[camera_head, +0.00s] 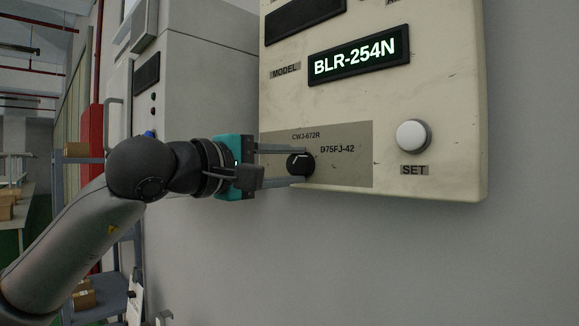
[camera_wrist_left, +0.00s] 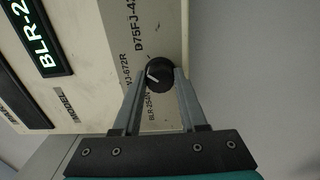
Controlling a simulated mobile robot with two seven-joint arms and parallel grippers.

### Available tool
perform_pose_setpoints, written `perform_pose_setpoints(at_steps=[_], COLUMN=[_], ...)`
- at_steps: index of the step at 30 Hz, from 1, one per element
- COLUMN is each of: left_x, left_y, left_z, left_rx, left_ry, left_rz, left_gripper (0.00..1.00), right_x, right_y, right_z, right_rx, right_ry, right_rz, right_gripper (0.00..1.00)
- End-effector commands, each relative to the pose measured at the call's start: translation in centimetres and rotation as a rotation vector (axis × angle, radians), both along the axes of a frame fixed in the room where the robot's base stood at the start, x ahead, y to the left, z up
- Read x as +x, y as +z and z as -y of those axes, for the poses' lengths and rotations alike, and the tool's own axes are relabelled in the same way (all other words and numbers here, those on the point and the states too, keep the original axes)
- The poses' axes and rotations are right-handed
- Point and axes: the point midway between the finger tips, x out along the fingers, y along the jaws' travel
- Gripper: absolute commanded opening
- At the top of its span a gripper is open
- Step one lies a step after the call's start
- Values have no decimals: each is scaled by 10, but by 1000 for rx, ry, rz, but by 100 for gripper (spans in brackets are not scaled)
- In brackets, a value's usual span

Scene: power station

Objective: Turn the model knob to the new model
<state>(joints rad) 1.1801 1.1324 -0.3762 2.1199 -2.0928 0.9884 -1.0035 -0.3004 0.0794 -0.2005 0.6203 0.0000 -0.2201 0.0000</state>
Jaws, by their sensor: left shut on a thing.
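The black model knob (camera_head: 300,163) sits on a grey plate (camera_head: 352,172) of the cream panel. CWJ-672R (camera_head: 306,135) is printed above it and D75FJ-42 (camera_head: 337,149) to its right. The wrist view also shows a BLR-254N label (camera_wrist_left: 161,106), hidden behind my gripper in the head view. My left gripper (camera_head: 298,166) is shut on the knob (camera_wrist_left: 160,75), one finger above and one below. The knob's white mark points roughly to the upper left in the head view; its exact setting is unclear. The lit model display (camera_head: 358,55) reads BLR-254N.
A round white SET button (camera_head: 413,135) is on the panel right of the knob. A grey cabinet (camera_head: 205,75) stands to the left. The wall below the panel (camera_head: 400,265) is clear. Shelving with boxes is at the left.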

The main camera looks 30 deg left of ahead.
Motion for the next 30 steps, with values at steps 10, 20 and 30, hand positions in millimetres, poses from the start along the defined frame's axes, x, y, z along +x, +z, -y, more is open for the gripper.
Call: perform_pose_setpoints(at_steps=[10, 20, 30], left_x=[0, 0, 0], left_y=[0, 0, 0], left_z=[0, 0, 0], left_rx=[237, 344, 360], left_ry=[0, 0, -1], left_rz=[82, 120, 125], left_gripper=[0, 0, 0], right_x=[0, 0, 0], right_y=[0, 1, 1], right_z=[0, 0, 0], right_rx=[0, 0, 0], right_ry=[0, 0, -1], right_rz=[0, 0, 0], right_gripper=[100, 100, 100])
